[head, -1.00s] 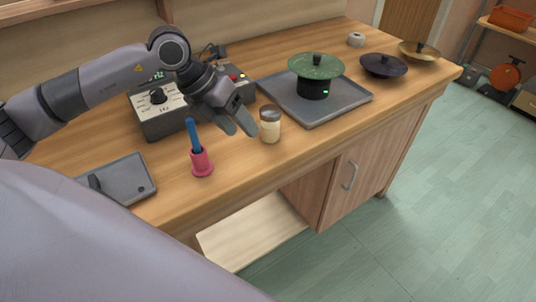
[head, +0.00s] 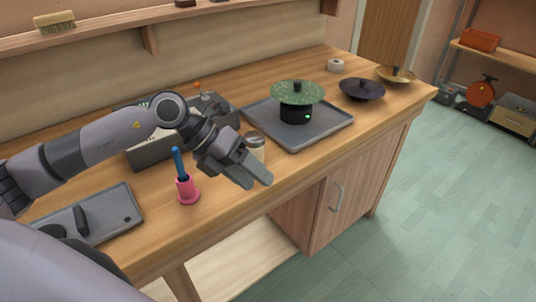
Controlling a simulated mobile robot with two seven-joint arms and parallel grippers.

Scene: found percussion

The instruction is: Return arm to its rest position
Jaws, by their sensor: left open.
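My left arm comes in from the left over the workbench. Its gripper (head: 254,179) is open and empty, above the bench near the front edge. It partly hides a small jar (head: 256,142) with a grey-brown lid; I cannot tell from this view how close they are. A pink holder (head: 187,190) with a blue stick (head: 177,161) upright in it stands to the left of the gripper. My right gripper is not in view.
A grey tray (head: 327,127) bears a black cylinder (head: 295,113) under a green lid (head: 297,92). Dark (head: 362,90) and brass (head: 396,75) lids lie at the right. A control box (head: 150,152) stands behind my arm, a grey plate (head: 115,215) at front left.

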